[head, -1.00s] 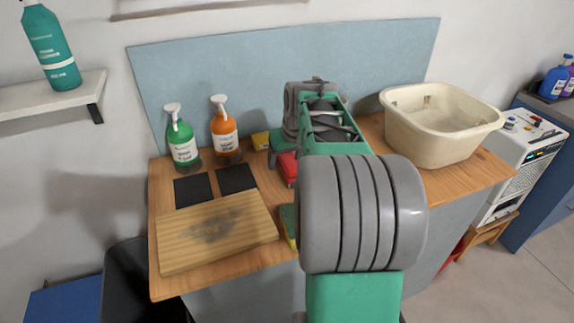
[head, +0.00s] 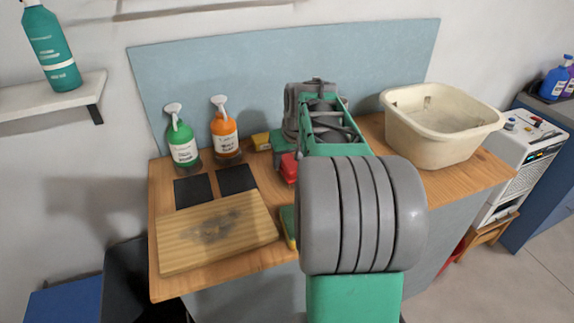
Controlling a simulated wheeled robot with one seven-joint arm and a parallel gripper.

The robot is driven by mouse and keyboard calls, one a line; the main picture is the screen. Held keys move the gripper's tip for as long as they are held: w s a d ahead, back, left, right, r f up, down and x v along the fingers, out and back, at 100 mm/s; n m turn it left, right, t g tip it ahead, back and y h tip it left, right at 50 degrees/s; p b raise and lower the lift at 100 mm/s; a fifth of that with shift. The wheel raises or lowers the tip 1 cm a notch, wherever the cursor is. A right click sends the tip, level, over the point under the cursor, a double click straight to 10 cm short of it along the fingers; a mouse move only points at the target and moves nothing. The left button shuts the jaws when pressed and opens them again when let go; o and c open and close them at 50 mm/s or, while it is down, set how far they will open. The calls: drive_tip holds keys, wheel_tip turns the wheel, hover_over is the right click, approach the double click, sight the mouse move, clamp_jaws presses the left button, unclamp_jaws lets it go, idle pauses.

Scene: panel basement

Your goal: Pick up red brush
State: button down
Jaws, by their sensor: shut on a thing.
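The red brush (head: 288,168) is on the wooden table, partly hidden behind my arm. Only its red left part shows. My gripper (head: 276,148) is at the brush, at the far end of my arm, and is shut on it. Its fingertips are mostly hidden, so I cannot see the grip itself. I cannot tell whether the brush touches the table top.
A green spray bottle (head: 182,142) and an orange spray bottle (head: 225,135) stand left. A stained wooden board (head: 190,250), two dark squares (head: 237,179) and sponges (head: 261,141) lie nearby. A cream basin (head: 440,142) stands right. A blue panel (head: 220,75) backs the table.

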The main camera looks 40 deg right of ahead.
sight(288, 157)
drive_tip(key=shift+r, duration=0.15)
drive_tip(key=shift+r, duration=0.35)
wheel_tip(288, 157, up, 3)
drive_tip(key=shift+f, duration=0.2)
drive_tip(key=s+d+r+p, duration=0.2)
drive_tip(key=s+d+r, duration=0.5)
drive_tip(key=s, duration=0.5)
wheel_tip(288, 157, up, 2)
drive_tip(key=shift+d+r, duration=0.25)
drive_tip(key=shift+w, duration=0.1)
